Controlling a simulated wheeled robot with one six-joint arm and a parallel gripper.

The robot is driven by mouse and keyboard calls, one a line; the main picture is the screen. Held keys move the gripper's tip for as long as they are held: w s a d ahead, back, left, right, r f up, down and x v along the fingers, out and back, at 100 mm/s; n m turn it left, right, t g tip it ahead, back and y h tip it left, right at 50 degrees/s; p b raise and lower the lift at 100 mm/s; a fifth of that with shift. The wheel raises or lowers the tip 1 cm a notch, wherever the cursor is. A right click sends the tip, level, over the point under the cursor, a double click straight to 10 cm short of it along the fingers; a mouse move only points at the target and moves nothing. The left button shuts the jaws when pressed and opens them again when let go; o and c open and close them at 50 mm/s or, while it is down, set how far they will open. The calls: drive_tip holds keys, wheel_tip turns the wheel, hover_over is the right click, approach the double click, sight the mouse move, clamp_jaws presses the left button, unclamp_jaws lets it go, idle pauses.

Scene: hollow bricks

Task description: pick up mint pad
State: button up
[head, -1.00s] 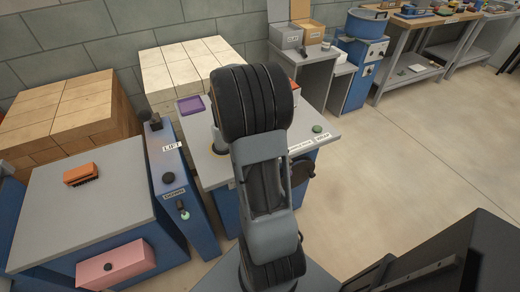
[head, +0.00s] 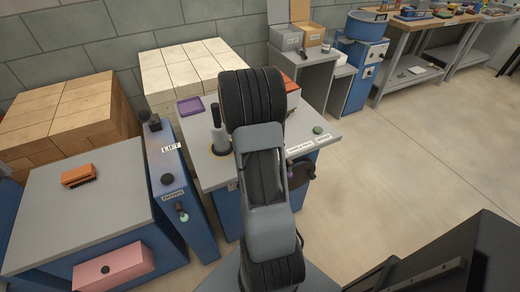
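A small round green pad (head: 318,130), likely the mint pad, lies on the right part of the grey-topped blue bench (head: 325,143). It sits just behind white labels on the bench's front edge. My arm rises in the middle of the view and covers the middle of this bench. My gripper is not visible, so its opening and its place relative to the pad cannot be seen.
A purple tray (head: 190,106) and an upright grey post (head: 220,138) stand on the bench, left of my arm. A blue lift column (head: 182,190) and a bench with an orange brick (head: 78,175) are at left.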

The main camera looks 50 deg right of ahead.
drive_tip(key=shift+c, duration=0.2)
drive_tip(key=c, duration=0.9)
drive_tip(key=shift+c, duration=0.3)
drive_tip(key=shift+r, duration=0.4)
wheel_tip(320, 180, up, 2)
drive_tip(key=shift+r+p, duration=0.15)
drive_tip(key=shift+p, duration=0.15)
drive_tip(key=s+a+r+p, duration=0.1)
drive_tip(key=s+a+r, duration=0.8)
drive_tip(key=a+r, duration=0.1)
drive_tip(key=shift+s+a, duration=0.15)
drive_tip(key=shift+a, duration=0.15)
